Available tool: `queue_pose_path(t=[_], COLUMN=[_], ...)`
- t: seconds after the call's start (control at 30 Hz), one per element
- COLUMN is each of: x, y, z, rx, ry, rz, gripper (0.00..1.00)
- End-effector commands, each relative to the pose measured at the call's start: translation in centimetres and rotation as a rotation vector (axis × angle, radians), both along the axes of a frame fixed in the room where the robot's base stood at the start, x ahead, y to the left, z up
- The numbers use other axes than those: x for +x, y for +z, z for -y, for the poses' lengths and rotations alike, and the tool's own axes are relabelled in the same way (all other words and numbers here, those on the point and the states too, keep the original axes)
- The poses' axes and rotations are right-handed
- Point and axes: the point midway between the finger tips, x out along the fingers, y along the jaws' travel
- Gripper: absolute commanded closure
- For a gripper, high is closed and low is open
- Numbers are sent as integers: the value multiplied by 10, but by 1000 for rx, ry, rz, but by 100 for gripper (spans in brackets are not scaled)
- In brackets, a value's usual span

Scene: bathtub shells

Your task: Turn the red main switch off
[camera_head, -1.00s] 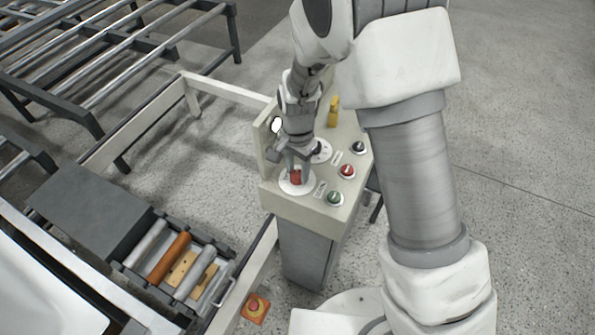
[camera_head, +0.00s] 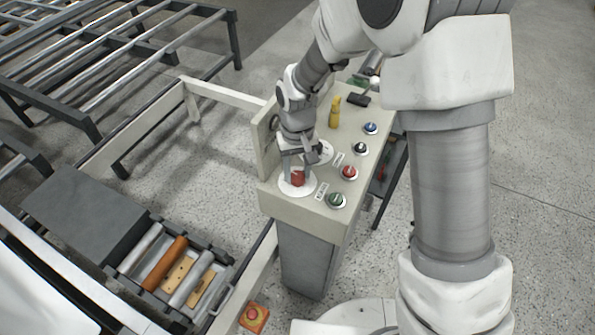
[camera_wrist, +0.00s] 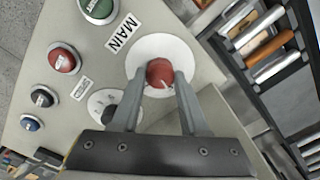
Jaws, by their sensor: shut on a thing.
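The red main switch (camera_head: 297,180) is a round knob on a white disc at the near left corner of the beige control panel (camera_head: 315,206). In the wrist view the red main switch (camera_wrist: 160,73) has a small pale mark and sits beside a label reading MAIN (camera_wrist: 122,33). My gripper (camera_head: 298,172) reaches down onto it from above. In the wrist view my gripper (camera_wrist: 158,82) has one finger on each side of the knob, shut on it. The fingers hide parts of the knob's sides.
Close by on the panel are a green button (camera_head: 336,200), a red button (camera_head: 349,172), a black button (camera_head: 360,148), a blue button (camera_head: 370,128) and a yellow handle (camera_head: 335,112). A black knob (camera_wrist: 108,113) is near the fingers. Conveyor rollers (camera_head: 165,262) lie at left.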

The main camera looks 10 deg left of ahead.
Motion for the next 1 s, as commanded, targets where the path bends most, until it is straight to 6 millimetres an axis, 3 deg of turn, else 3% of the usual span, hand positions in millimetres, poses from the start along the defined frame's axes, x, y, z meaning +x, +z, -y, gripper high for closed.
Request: queue_pose_path(t=[0.4, 0.97, 1.0], x=[0, 0, 0], y=[0, 0, 0], z=[0, 0, 0], rx=[0, 0, 0], ry=[196, 226, 226], rz=[1, 1, 1], gripper=[100, 100, 53])
